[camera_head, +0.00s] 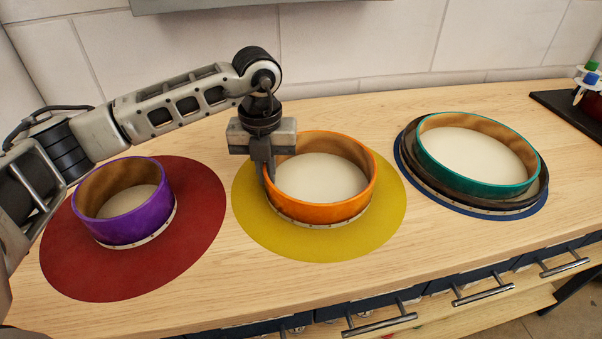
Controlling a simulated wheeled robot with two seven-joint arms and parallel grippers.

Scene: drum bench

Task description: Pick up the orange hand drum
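The orange hand drum (325,212) is a round frame with a pale head inside. It sits on a yellow round mat (260,240) in the middle of the bench. My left gripper (268,172) points down at the drum's left rim, with its fingers overlapping the rim there. The fingers look close together, but I cannot tell whether they are closed on the rim. The drum looks level on the mat. My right gripper is not in view.
A purple drum (140,222) sits on a red mat (85,275) at the left. A teal drum (480,184) sits tilted in a dark ring (405,140) on a blue mat (402,172) at the right. Drawers with handles (380,324) line the bench front.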

